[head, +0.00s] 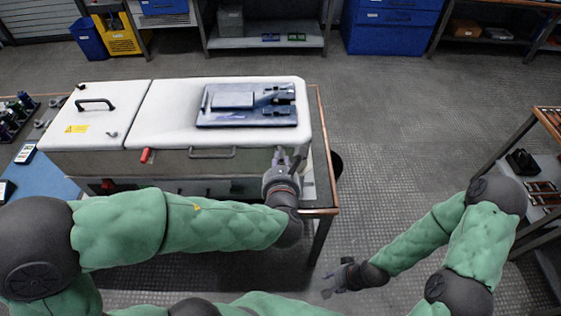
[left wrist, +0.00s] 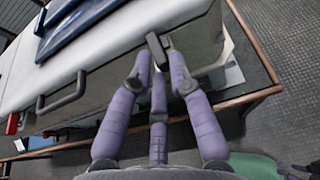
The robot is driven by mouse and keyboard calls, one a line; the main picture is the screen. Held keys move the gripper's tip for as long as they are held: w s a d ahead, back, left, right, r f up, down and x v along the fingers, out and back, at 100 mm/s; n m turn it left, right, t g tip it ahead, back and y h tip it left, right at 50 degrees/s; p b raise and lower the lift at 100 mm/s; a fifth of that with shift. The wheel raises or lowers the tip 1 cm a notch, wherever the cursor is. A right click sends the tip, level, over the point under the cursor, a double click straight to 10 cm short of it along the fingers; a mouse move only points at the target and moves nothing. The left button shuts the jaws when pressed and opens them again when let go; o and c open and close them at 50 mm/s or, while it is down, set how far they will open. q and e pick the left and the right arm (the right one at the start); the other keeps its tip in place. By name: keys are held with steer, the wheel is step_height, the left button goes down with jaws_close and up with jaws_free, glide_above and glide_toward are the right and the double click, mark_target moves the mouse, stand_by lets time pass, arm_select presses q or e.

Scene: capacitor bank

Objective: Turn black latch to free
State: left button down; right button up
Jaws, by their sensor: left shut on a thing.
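The black latch (left wrist: 157,50) is on the front side of the white-topped cabinet (head: 170,120), near its right end. In the left wrist view it stands tilted between the fingertips of my left gripper (left wrist: 160,64), which is shut on it. In the head view my left gripper (head: 284,160) is at the cabinet's front right corner and hides most of the latch. My right gripper (head: 338,282) is low over the floor, away from the cabinet; it is too small to tell whether its fingers are open.
A red latch (head: 146,156) and a grey bar handle (head: 212,153) are on the same front side, left of my gripper. A blue tray (head: 245,118) with parts lies on the lid. The table's wooden edge (head: 325,150) is just right. Floor beyond is free.

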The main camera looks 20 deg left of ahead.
mark_target(283, 153)
arm_select(q)
steer(key=shift+d+r+y, duration=0.15)
steer(key=shift+y, duration=0.15)
steer(key=w+n+g+y+p, duration=0.1)
steer(key=n+g+y+p, duration=0.1)
steer(key=n, duration=0.1)
steer(key=d+n+g+y+p, duration=0.1)
steer(key=n+g+y+p, duration=0.1)
steer(key=n+g+y, duration=0.1)
steer(key=w+d+n+g+y+p, duration=0.1)
steer(key=n+g+y+p, duration=0.1)
steer(key=n+y, duration=0.1)
steer(key=shift+w+d+r+n, duration=0.15)
steer(key=shift+w+d+n, duration=0.15)
steer(key=shift+n, duration=0.4)
steer(key=shift+w+n+g+y+p, duration=0.2)
steer(key=shift+w+n+g+p, duration=0.2)
steer(key=shift+n+g+p, duration=0.65)
steer(key=shift+w+n+g+y+p, duration=0.2)
steer(key=shift+w+n+g+p, duration=0.3)
steer(key=shift+n+g, duration=1.05)
steer(key=shift+w+n+g+y+p, duration=0.25)
steer(key=shift+n+g+p, duration=0.65)
steer(key=shift+g, duration=0.8)
steer(key=shift+w+h, duration=0.1)
steer(key=shift+h, duration=0.15)
steer(key=c, duration=1.4)
jaws_free()
steer(key=shift+o, duration=0.5)
